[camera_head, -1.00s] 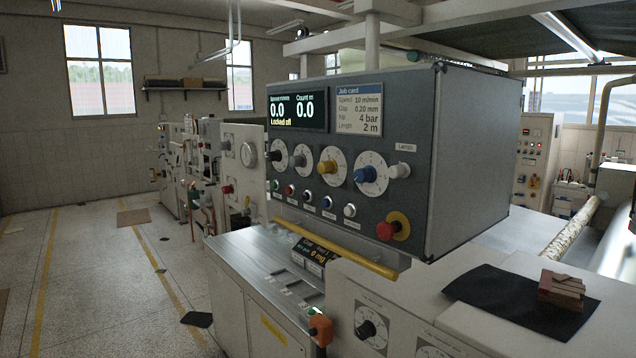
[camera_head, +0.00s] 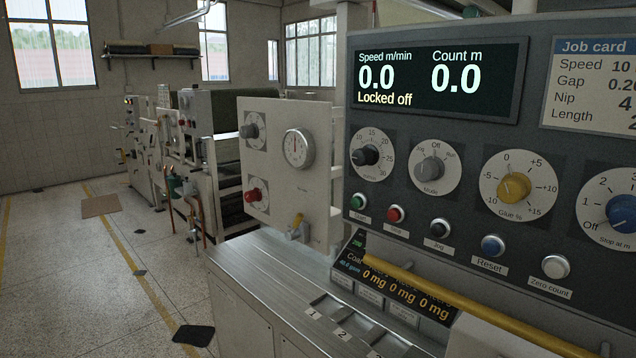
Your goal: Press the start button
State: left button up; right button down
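The grey control panel (camera_head: 400,125) fills the right of the head view. A green button (camera_head: 357,201) sits at the left end of its button row, and the small label under it is too blurred to read surely. The display (camera_head: 438,80) reads speed 0.0, count 0.0 and "Locked off". The mode knob (camera_head: 430,170) sits above the buttons. Neither of my grippers is in view.
A yellow bar (camera_head: 450,292) runs below the buttons, in front of a small display (camera_head: 395,287) reading 0 mg. A white side panel (camera_head: 305,200) with a gauge stands left of the console. A metal ledge (camera_head: 275,265) lies below. The floor at left is mostly clear.

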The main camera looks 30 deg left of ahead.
aim_at(356, 201)
jog(key=i+j, duration=0.1)
jog(key=j, duration=0.25)
jog(key=i+j, duration=0.1)
jog(key=j, duration=0.3)
jog(key=i+j, duration=0.1)
jog(key=j, duration=0.25)
jog(key=i+j, duration=0.1)
jog(key=j, duration=0.3)
